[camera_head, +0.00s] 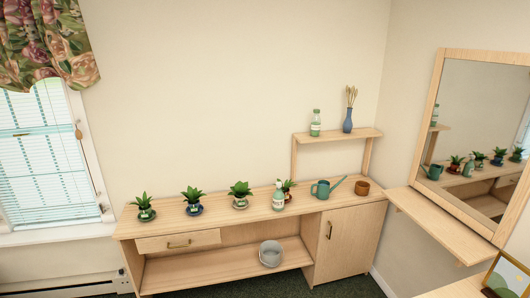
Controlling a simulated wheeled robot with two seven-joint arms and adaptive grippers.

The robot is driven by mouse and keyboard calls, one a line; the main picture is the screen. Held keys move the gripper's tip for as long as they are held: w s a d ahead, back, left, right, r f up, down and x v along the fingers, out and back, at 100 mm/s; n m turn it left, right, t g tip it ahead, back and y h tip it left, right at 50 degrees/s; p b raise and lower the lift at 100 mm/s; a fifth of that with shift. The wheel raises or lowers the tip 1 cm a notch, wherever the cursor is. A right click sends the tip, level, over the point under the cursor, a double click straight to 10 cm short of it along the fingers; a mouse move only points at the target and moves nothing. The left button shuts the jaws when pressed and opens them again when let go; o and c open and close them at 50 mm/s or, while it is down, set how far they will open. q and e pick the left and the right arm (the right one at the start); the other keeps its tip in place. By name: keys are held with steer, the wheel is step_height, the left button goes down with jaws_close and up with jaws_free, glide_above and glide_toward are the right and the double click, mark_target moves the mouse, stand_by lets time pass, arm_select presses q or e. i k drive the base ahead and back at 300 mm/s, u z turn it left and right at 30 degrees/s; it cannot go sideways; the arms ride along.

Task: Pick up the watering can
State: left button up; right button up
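A teal watering can (321,190) stands upright on the wooden cabinet top (258,208), right of the middle, with its spout pointing up and to the right. A brown pot (362,188) is just to its right. A small potted plant (288,190) and a white and green spray bottle (278,197) are to its left. Neither of my grippers shows in the head view.
Several potted plants, one in a blue pot (194,208), line the cabinet top's left part. A raised shelf (340,135) holds a green bottle (315,124) and a blue vase (347,121). A grey bucket (271,254) sits below. A mirror (478,123) is at right.

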mark_target(323, 190)
steer(key=z, duration=0.15)
steer(key=i, duration=1.9)
steer(key=z, duration=0.2)
